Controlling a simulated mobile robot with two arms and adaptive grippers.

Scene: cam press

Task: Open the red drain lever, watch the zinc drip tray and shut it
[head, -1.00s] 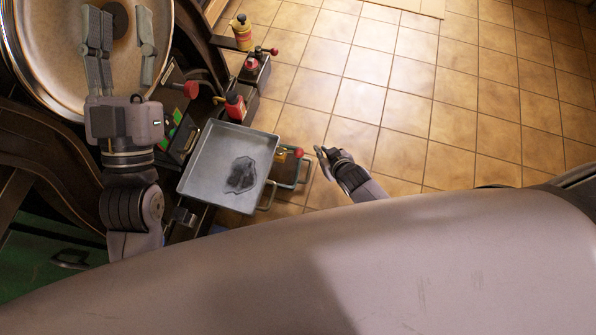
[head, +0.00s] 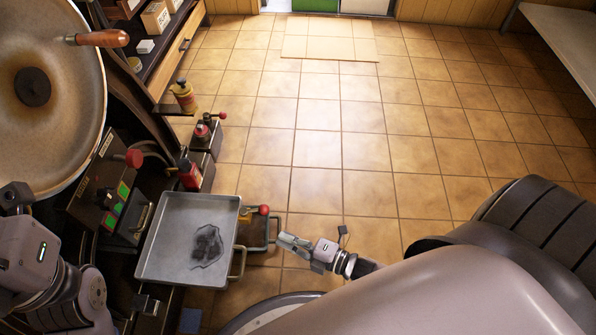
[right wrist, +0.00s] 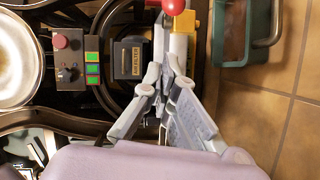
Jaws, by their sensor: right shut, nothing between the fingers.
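The red ball knob of the drain lever (head: 263,210) sits beside a yellow fitting, at the right rim of the grey tray. It also shows at the top of the right wrist view (right wrist: 172,5). The grey metal tray, which looks like the zinc drip tray (head: 165,222), holds a dark, wet-looking patch. My right gripper (head: 284,238) is shut and empty, just right of and below the knob and apart from it. Its converging fingers (right wrist: 168,75) show in the right wrist view. My left gripper (head: 15,195) is at the left edge, its fingers mostly cut off.
A smaller greenish tray (right wrist: 232,50) with a handle lies beside the lever. A control panel (head: 108,200) with a red knob and green buttons stands left of the grey tray. The tiled floor to the right is clear.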

